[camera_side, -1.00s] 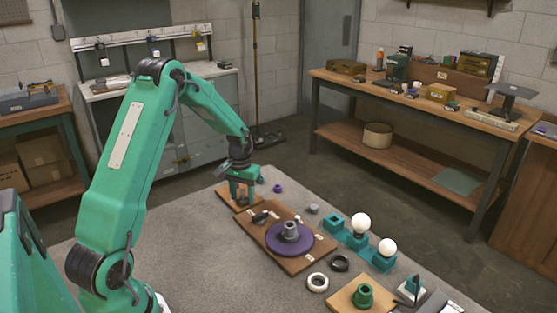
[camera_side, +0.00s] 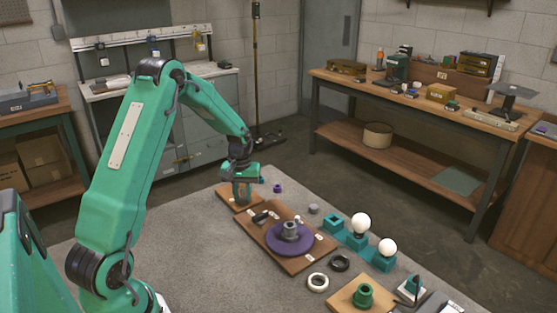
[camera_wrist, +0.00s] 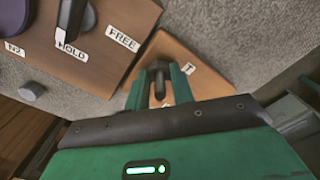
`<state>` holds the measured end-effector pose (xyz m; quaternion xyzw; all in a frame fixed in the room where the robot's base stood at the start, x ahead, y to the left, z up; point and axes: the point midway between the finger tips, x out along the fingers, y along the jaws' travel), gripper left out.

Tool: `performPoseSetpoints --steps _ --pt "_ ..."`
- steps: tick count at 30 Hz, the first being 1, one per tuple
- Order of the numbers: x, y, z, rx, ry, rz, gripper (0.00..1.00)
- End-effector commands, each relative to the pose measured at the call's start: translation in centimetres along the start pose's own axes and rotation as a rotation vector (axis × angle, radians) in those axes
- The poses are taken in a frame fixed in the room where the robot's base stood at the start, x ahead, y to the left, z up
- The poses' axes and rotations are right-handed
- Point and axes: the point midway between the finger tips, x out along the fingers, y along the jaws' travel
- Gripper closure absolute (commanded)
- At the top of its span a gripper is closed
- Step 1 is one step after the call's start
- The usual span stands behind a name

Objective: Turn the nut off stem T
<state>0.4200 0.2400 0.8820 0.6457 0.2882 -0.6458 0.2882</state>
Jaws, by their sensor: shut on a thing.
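Stem T stands on a small wooden board (camera_wrist: 189,52) labelled T, at the far left end of the work area. The board also shows in the side view (camera_side: 228,197). My gripper (camera_wrist: 160,88) is over this board with its fingers down on either side of a dark nut (camera_wrist: 158,68) on the stem. It is shut on the nut. In the side view my gripper (camera_side: 242,193) hides the nut and stem. How far the nut sits along the thread cannot be told.
Beside it lies a larger wooden board (camera_side: 298,265) with a purple disc (camera_side: 272,240), a grey fitting (camera_side: 290,231) and a black lever (camera_wrist: 72,20) near the HOLD label. White (camera_side: 318,282) and black (camera_side: 340,263) rings lie in front. Lamp bulbs (camera_side: 361,225) stand to the right.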

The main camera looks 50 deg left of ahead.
Motion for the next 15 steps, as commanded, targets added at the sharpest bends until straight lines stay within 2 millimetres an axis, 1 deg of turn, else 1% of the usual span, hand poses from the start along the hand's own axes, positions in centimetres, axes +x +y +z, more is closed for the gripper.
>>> performPoseSetpoints --steps 9,15 --pt "-0.10 -0.06 -0.03 -0.234 0.000 0.000 1.00" --pt "-0.12 -0.06 -0.04 -0.290 0.001 0.000 1.00"
